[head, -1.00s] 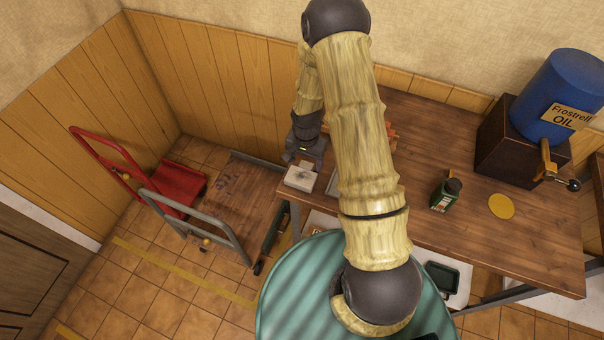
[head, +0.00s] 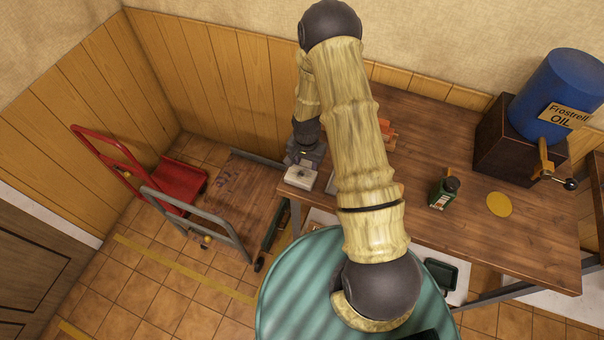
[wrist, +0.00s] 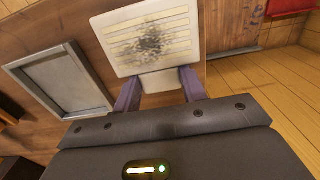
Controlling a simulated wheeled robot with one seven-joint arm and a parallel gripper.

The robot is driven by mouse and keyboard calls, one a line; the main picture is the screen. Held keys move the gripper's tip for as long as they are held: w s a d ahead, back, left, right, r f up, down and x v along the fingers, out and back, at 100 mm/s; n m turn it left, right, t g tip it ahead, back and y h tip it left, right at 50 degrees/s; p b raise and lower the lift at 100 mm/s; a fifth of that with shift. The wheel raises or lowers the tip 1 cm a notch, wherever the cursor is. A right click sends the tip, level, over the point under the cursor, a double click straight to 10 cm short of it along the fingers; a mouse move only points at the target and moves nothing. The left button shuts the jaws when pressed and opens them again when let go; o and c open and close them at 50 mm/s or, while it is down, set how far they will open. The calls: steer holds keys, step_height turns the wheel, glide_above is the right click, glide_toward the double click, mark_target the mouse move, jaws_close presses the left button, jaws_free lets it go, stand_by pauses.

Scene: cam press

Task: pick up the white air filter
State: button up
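The white air filter (head: 300,177) is at the end of my arm, by the left end of the wooden table in the head view. In the wrist view the filter (wrist: 150,38) shows a pale ribbed face with a dark smudge in its middle. My gripper (wrist: 160,84) has one finger on each side of the filter's narrow white tab, and both seem to touch it. The gripper (head: 303,162) also shows in the head view, just behind the filter. I cannot tell whether the filter is clear of the table.
A grey-framed tray (wrist: 62,82) lies beside the filter on the table (head: 450,215). A flat cart (head: 232,190) and a red cart (head: 180,180) stand left.

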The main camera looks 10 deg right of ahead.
mark_target(306, 163)
steer(key=c, duration=0.4)
steer(key=shift+r, duration=0.1)
steer(key=shift+c, duration=0.2)
step_height(306, 163, up, 10)
steer(key=b, duration=0.3)
stand_by(0.5)
